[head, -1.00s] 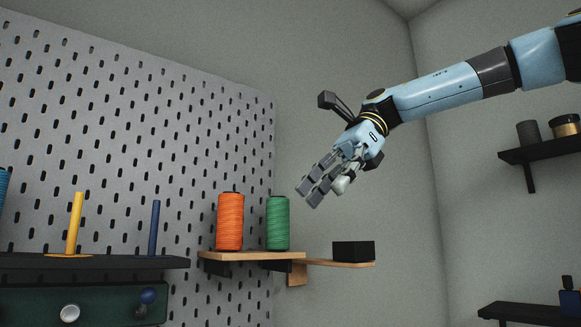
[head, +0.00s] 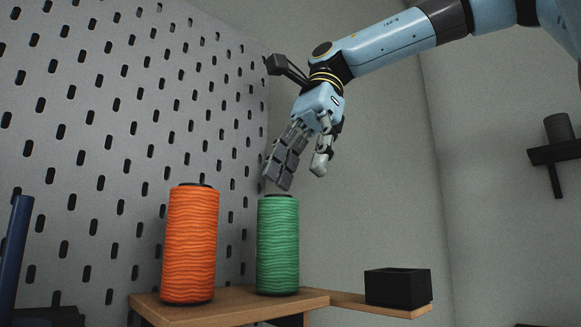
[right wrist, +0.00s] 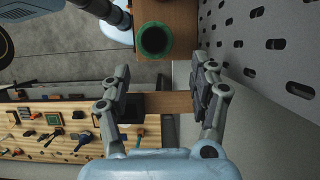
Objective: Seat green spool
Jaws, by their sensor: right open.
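The green spool (head: 278,246) stands upright on a wooden shelf (head: 235,312), beside an orange spool (head: 190,245). In the right wrist view the green spool (right wrist: 154,40) shows end-on, beyond the fingertips. My right gripper (head: 298,180) is open and empty, just above the green spool and apart from it. In the right wrist view its two fingers (right wrist: 161,78) are spread. A blue peg (head: 14,245) stands at the left edge of the head view. My left gripper is not in view.
A black open box (head: 398,288) sits on the shelf's right extension. A grey pegboard (head: 110,130) rises behind the spools. A dark wall shelf (head: 555,152) holds a grey cylinder at right. The space right of my gripper is clear.

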